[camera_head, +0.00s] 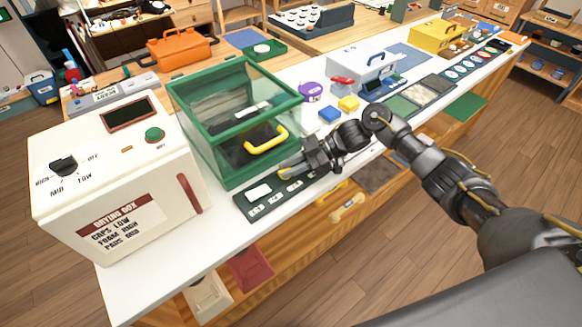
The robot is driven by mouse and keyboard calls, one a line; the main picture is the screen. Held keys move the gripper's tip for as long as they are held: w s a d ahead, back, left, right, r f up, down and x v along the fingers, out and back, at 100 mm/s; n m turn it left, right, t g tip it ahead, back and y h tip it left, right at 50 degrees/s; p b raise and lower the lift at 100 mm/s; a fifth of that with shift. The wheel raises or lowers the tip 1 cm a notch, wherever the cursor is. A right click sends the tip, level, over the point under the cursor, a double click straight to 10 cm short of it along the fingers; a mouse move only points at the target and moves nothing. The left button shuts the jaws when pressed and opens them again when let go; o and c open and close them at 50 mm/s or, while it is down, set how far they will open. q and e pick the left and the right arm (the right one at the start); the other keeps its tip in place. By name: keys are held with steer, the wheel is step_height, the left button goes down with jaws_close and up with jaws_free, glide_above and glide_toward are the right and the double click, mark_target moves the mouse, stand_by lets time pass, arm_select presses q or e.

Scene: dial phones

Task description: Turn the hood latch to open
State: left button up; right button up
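The hood is a clear box with a green frame (180,103) on the white bench. A yellow bent handle (283,137) is on its front side. I cannot make out a separate latch, and the lower right of the hood's front is partly hidden by my gripper. My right gripper (287,172) is at the hood's lower front right, just below the yellow handle and above a dark panel (258,207) with white labels. Its fingers are small and dark here, so I cannot tell if they are open or touch the hood. My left gripper is out of view.
A white drying box (75,200) with a black dial (66,165) and red handle (190,194) stands left of the hood. A purple tape roll (311,92), blue block (329,115) and yellow block (348,103) lie to its right.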

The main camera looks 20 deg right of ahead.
steer(key=shift+o, duration=1.3)
steer(key=shift+d, duration=0.1)
